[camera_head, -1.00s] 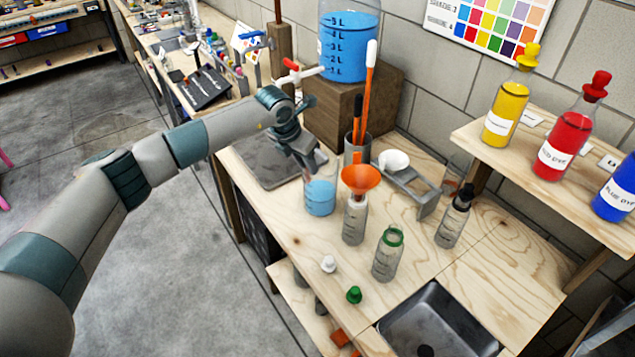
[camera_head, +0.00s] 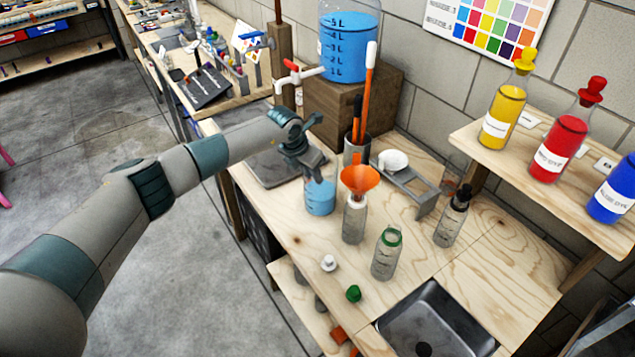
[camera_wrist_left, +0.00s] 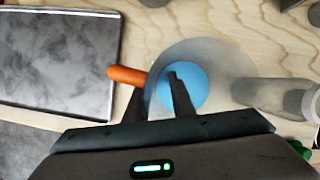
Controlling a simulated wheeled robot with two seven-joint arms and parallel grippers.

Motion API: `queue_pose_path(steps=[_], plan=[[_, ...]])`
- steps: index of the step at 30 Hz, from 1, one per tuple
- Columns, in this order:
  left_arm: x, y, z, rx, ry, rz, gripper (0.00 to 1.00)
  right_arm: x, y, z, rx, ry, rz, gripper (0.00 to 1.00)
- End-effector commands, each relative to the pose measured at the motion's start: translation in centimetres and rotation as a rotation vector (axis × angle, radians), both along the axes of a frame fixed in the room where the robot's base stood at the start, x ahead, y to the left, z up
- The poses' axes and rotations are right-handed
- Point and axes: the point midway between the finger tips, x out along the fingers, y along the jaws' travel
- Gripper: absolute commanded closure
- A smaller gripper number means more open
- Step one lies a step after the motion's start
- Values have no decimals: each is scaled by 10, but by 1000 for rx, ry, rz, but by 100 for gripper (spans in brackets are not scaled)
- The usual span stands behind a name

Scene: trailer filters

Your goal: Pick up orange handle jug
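The orange-handled jug (camera_head: 320,203) is clear and holds blue liquid. It stands upright on the wooden worktop, and in the left wrist view its blue liquid (camera_wrist_left: 210,88) shows from above. Its orange handle (camera_wrist_left: 125,75) sticks out to the left there. My left gripper (camera_head: 314,170) is just above the jug and hides its upper part in the head view. In the left wrist view my left gripper (camera_wrist_left: 157,100) is open, one finger across the jug's mouth and the other beside the handle. I cannot tell whether they touch. My right gripper is not in view.
A bottle (camera_head: 354,222) with an orange funnel (camera_head: 359,179) stands close right of the jug. A green-necked bottle (camera_head: 387,255) and a dark-topped bottle (camera_head: 452,220) stand further right. A dark slab (camera_head: 272,170) lies left, and a sink (camera_head: 436,322) is at the front.

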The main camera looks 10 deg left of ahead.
Motion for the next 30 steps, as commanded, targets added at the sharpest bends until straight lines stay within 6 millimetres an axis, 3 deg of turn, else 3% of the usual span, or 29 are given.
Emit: queue_pose_path(steps=[4,6,7,30], plan=[[0,0,0,0,0,0,80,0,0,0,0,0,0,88],[0,0,0,0,0,0,97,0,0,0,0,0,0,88],[0,0,0,0,0,0,100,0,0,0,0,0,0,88],[1,-1,9,-3,-4,-1,100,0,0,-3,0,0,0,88]])
